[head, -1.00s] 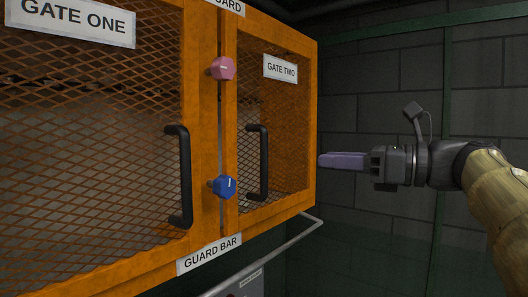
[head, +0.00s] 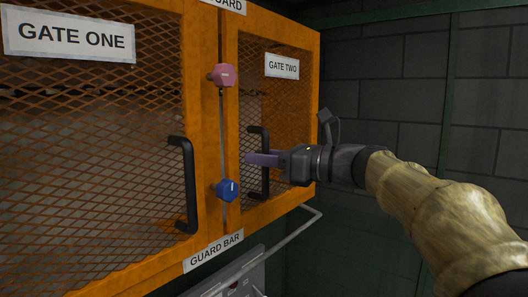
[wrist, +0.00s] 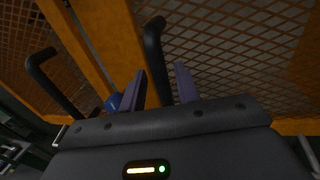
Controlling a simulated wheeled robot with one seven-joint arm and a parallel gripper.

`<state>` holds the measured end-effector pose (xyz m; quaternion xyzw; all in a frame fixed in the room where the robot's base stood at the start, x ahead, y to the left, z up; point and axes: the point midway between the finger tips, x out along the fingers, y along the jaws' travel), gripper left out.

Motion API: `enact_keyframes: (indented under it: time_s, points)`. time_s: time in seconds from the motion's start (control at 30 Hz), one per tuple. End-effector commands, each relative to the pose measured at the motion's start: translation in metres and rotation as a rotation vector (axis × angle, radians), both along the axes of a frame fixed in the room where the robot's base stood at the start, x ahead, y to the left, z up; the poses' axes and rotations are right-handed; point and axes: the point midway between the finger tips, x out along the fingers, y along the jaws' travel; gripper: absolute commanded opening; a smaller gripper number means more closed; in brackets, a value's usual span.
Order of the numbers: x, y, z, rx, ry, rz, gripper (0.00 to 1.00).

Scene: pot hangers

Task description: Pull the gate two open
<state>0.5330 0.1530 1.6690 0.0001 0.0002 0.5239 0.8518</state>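Gate two (head: 290,120) is the right orange-framed mesh door, labelled "GATE TWO", and looks closed. Its black upright bar handle (head: 266,186) is on the door's left side. My gripper (head: 250,160) comes in from the right, with its purple fingers across the middle of that handle in the head view. In the wrist view the fingers (wrist: 161,85) stand apart, with the gate two handle (wrist: 154,48) running down between them. A gap shows around the bar, so the fingers do not look clamped on it. The lower part of the handle is hidden there by the gripper body.
Gate one (head: 90,130) with its own black handle (head: 188,185) is to the left. A pink knob (head: 222,76) and a blue knob (head: 227,190) stick out between the doors, the blue one close to my fingers. A grey rail (head: 290,238) runs below.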

Motion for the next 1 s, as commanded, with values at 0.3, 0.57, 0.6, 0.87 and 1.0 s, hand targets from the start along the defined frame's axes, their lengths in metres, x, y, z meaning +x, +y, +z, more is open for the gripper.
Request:
enact_keyframes:
  time_s: [0.3,0.57,0.6,0.87,1.0]
  points:
    - [0.0001,0.0002,-0.0006,0.0,0.001,0.0,0.08]
    - [-0.0008,0.0016,0.0001,0.001,0.0,0.004,0.0]
    - [-0.001,0.0016,0.0,0.001,0.0,0.004,0.0]
    - [-0.006,0.0012,-0.0002,0.001,-0.003,0.014,0.0]
    - [-0.0067,-0.0021,0.0003,0.001,-0.002,0.012,0.0]
